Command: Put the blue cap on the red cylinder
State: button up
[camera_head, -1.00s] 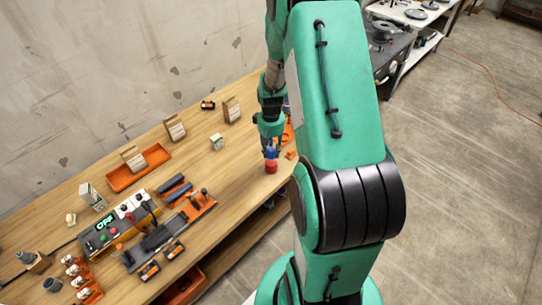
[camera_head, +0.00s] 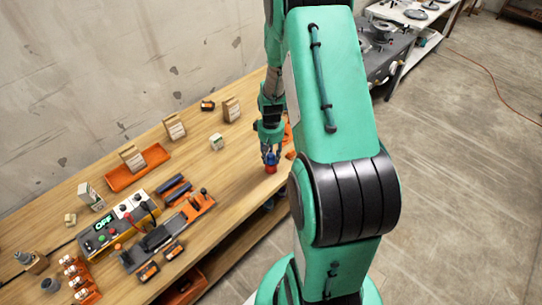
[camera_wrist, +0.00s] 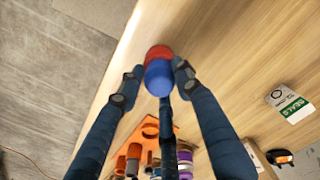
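The red cylinder (camera_head: 271,169) stands upright on the wooden bench near its front right edge. The blue cap (camera_head: 270,159) sits on its top. In the wrist view, the blue cap (camera_wrist: 158,79) is nearest the camera and the red cylinder (camera_wrist: 158,51) shows behind it, mostly hidden. The two look roughly in line; how fully the cap is seated cannot be told. My gripper (camera_wrist: 158,72) is above them with its fingers spread around the cap, with small gaps at the sides. A third finger partly shows below the cap.
An orange holder (camera_wrist: 149,129) with several coloured parts is close beside the cylinder. An orange tray (camera_head: 121,181) and a control box (camera_head: 97,239) are further left. Bench around the cylinder's left is clear.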

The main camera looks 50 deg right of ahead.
aim_at(271, 155)
jog(key=shift+o, duration=0.9)
jog(key=shift+r, duration=0.1)
notch_tip(271, 155, up, 12)
jog(key=p, duration=0.2)
jog(key=shift+r, duration=0.15)
